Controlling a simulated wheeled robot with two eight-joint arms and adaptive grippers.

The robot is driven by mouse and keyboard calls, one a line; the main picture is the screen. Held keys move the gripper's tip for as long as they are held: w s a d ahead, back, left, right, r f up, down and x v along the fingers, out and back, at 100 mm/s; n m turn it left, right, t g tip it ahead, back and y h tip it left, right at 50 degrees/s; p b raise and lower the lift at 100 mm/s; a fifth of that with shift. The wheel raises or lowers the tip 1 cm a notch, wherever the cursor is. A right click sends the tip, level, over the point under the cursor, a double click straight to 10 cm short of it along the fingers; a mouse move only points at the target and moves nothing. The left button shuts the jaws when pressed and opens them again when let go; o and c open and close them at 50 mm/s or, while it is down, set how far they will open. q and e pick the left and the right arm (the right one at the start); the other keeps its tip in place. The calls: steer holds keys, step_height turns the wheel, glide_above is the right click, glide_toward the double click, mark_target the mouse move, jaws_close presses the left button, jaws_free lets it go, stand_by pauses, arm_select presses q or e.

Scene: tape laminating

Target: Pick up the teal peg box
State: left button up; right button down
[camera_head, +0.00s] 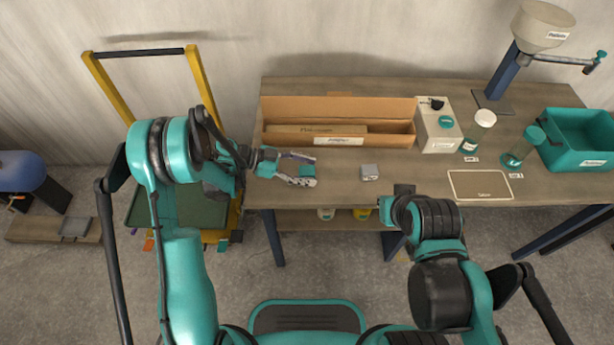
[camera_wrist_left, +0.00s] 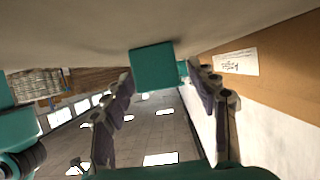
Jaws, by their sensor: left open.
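The teal peg box (camera_head: 307,171) is a small block on the left part of the workbench, near its front edge. My left gripper (camera_head: 308,170) is open, with one finger on each side of the box. In the left wrist view the teal peg box (camera_wrist_left: 153,67) shows between and just past the spread fingertips of my left gripper (camera_wrist_left: 163,77); I cannot tell whether they touch it. My right gripper (camera_head: 398,196) is by the bench's front edge, mostly hidden by its own arm, so its jaws cannot be read.
A long open cardboard box (camera_head: 339,141) lies behind. A white-outlined mat (camera_head: 480,186), a beige box (camera_head: 437,126) and a teal crate (camera_head: 583,160) are further right. Bare bench (camera_head: 335,190) shows in front.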

arm_select(q)
steer(key=c, duration=1.3)
steer(key=shift+r, duration=0.15)
